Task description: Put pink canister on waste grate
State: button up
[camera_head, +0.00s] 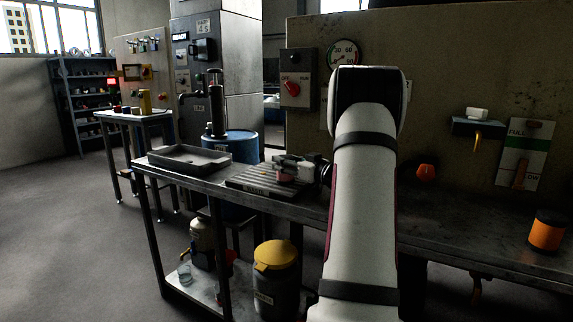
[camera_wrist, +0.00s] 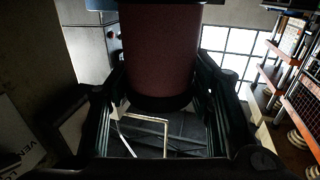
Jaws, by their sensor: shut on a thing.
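The pink canister (camera_wrist: 160,50) fills the upper middle of the wrist view, dull pink with dark ends. My gripper (camera_wrist: 160,85) is shut on it, with a finger on each side. In the head view my gripper (camera_head: 297,166) reaches over the right part of the slatted waste grate (camera_head: 246,183) on the metal bench. A small pinkish part of the canister shows below the fingers there; the rest is hidden. I cannot tell whether the canister touches the grate.
A grey tray (camera_head: 190,160) lies on the bench left of the grate. A blue drum (camera_head: 243,147) stands behind. An orange canister (camera_head: 547,231) stands far right on the bench. A yellow-lidded bin (camera_head: 276,280) is below. My arm hides the bench's middle.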

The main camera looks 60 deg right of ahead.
jog(key=shift+f, duration=0.1)
jog(key=o, duration=1.2)
jog(key=shift+o, duration=0.2)
